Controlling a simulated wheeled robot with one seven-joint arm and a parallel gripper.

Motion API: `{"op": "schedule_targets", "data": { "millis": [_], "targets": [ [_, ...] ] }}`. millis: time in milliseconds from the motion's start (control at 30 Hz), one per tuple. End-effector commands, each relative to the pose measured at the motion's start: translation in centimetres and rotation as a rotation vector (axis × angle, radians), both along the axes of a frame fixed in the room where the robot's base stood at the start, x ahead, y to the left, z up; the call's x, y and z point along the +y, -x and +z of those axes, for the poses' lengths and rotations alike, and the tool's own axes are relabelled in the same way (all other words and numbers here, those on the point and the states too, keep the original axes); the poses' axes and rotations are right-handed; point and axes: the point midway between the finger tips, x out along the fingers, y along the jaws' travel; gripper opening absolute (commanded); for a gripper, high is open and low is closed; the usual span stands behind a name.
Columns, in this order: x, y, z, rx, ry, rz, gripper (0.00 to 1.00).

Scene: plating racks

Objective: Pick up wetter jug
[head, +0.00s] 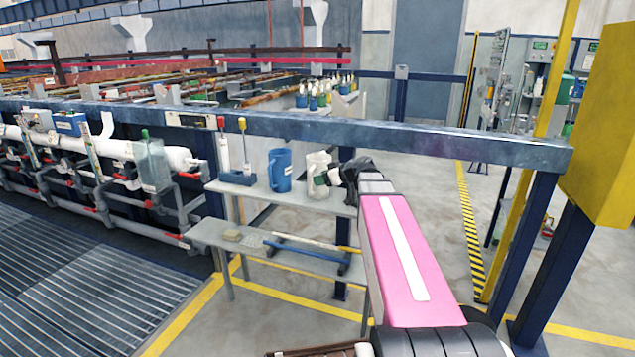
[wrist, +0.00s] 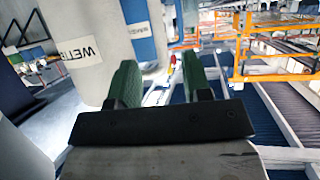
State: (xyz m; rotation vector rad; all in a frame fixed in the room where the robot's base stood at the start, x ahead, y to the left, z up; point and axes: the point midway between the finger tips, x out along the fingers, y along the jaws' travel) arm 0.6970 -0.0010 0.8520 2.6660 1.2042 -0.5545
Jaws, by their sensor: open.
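The wetter jug (wrist: 85,55) is pale, with a white label of which "WETT" can be read. In the wrist view it fills the upper left, very close to my gripper (wrist: 159,64). My two green-padded fingers are spread apart. The left finger overlaps the jug's right side, and a pale strip like its handle shows between the fingers; contact cannot be told. In the head view the pale jug (head: 317,164) stands upright on the upper shelf, with my gripper (head: 323,180) at its right side, partly covering it.
A blue jug (head: 280,170) stands just left on the same shelf (head: 262,197), with a blue holder (head: 237,179) of upright tools farther left. The lower shelf (head: 212,233) carries a long-handled tool. A blue beam (head: 430,136) runs above the shelves.

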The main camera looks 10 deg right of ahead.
Motion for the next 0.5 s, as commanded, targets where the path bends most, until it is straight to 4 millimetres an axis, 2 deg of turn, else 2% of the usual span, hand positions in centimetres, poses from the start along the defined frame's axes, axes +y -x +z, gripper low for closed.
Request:
{"op": "schedule_targets", "data": {
  "millis": [100, 500],
  "targets": [
    [0.1, -0.5, 0.4, -0.024, -0.004, 0.004, 0.45],
    [2.7, -2.5, -1.0, -0.021, -0.004, 0.005, 0.45]
  ]
}}
